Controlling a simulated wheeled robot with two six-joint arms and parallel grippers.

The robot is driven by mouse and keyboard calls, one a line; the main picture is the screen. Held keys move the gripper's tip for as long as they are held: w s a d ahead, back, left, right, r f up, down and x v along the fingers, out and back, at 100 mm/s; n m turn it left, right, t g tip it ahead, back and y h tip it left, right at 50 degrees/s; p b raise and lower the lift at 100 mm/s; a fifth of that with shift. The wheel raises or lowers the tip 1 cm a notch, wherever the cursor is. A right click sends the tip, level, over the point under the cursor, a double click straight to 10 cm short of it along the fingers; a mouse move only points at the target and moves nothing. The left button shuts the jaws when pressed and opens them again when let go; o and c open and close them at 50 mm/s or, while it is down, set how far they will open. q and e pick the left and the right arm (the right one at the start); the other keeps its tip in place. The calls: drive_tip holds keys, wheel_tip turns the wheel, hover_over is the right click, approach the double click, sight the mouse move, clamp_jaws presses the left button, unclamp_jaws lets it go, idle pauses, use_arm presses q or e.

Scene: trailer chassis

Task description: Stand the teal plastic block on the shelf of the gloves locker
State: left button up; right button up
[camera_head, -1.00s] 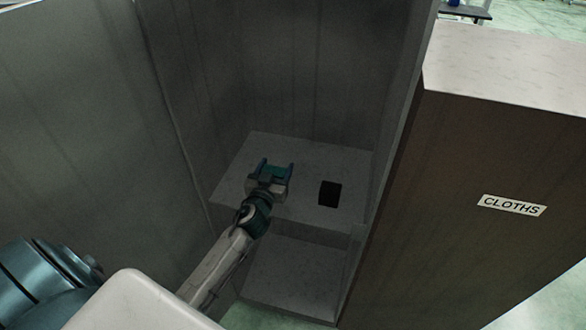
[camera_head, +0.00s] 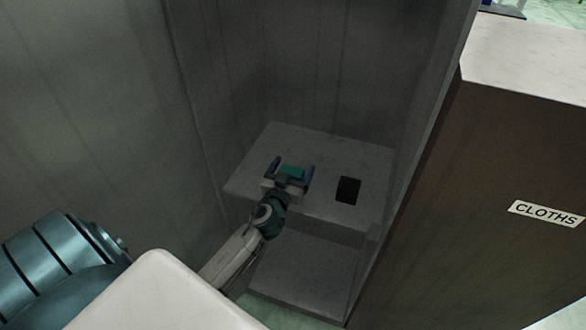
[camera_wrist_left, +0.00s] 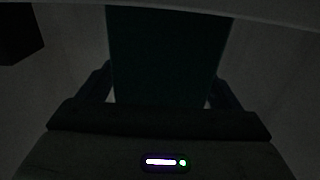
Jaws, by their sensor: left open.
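The teal block (camera_head: 292,173) is on the grey shelf (camera_head: 335,158) inside the open, dark grey locker. My left gripper (camera_head: 292,168) reaches in from the front, open, with one finger on each side of the block. In the left wrist view the block (camera_wrist_left: 168,50) fills the space between the fingers as a tall, dark teal face. It looks upright there, with narrow gaps beside it. Its base is hidden by the gripper. My right gripper is not in view.
A black block (camera_head: 348,190) sits on the shelf to the right of my gripper. The locker's side walls stand close on both sides. A lower compartment (camera_head: 300,275) is below. A brown locker labelled CLOTHS (camera_head: 500,180) stands at right. The shelf's back is clear.

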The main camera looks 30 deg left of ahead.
use_arm(q)
drive_tip(key=shift+s, duration=0.2)
drive_tip(key=b+v, duration=0.4)
drive_tip(key=v, duration=0.7)
drive_tip(key=shift+s, duration=0.3)
